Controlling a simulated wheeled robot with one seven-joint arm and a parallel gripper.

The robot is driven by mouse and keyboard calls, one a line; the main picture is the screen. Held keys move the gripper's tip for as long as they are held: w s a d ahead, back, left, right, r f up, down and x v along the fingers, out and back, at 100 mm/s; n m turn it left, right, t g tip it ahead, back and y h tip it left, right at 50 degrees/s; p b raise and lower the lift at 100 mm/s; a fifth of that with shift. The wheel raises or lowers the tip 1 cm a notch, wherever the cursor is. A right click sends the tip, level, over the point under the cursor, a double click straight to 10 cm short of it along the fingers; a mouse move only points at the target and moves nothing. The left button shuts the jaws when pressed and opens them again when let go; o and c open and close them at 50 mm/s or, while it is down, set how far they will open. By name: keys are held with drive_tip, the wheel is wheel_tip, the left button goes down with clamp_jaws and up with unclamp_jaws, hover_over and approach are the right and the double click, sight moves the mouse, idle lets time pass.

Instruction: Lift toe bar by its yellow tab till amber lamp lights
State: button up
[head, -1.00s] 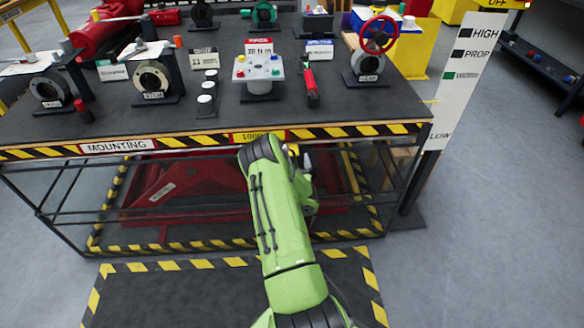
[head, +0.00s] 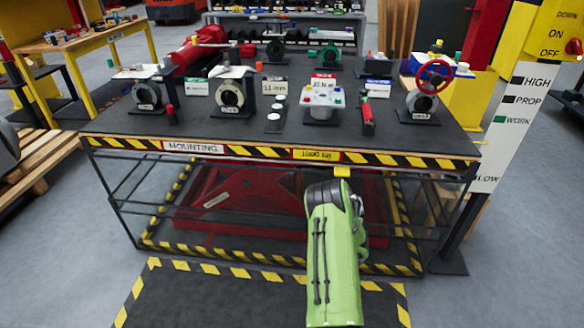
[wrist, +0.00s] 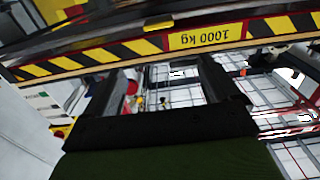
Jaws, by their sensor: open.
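The yellow tab (head: 342,171) shows just under the bench's front edge, below the 1000 kg label. In the wrist view, which is upside down, the tab (wrist: 158,23) sits on a dark bar (wrist: 95,38), which looks like the toe bar. My gripper (wrist: 165,68) is open, its two dark fingers apart with nothing between them. The tab lies beyond the fingertips in that view, apart from them. In the head view my green arm hides the fingers. I cannot make out an amber lamp.
The bench front has a hazard-striped edge (head: 240,153). A red lift frame (head: 250,200) lies beneath, behind clear panels. A post board (head: 510,125) reads HIGH, PROP, WORK and LOW, with a green mark at WORK. A yellow switch panel (head: 553,30) stands upper right. Floor in front is clear.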

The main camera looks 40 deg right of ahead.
drive_tip(key=w+a+r+n+y, duration=0.2)
drive_tip(key=w+a+r+y, duration=0.25)
drive_tip(key=a+r, duration=0.4)
drive_tip(key=w+a+r+n+y, duration=0.2)
drive_tip(key=w+a+r+y, duration=0.3)
drive_tip(key=a+r, duration=0.4)
drive_tip(key=s+a+r+n+g+y, duration=0.25)
drive_tip(key=s+a, duration=0.35)
drive_tip(key=a, duration=0.4)
drive_tip(key=s+a+r+n+g+y, duration=0.1)
drive_tip(key=s+a+r, duration=0.3)
drive_tip(key=s+a, duration=0.45)
drive_tip(key=s+a+n+g, duration=0.2)
drive_tip(key=s+a+g, duration=0.35)
drive_tip(key=s, duration=1.05)
wheel_tip(320, 180, up, 17)
drive_tip(key=w+a+t+p, duration=0.1)
drive_tip(key=t+p, duration=0.1)
drive_tip(key=p, duration=1.5)
drive_tip(key=shift+a+p, duration=0.2)
drive_tip(key=shift+p, duration=0.1)
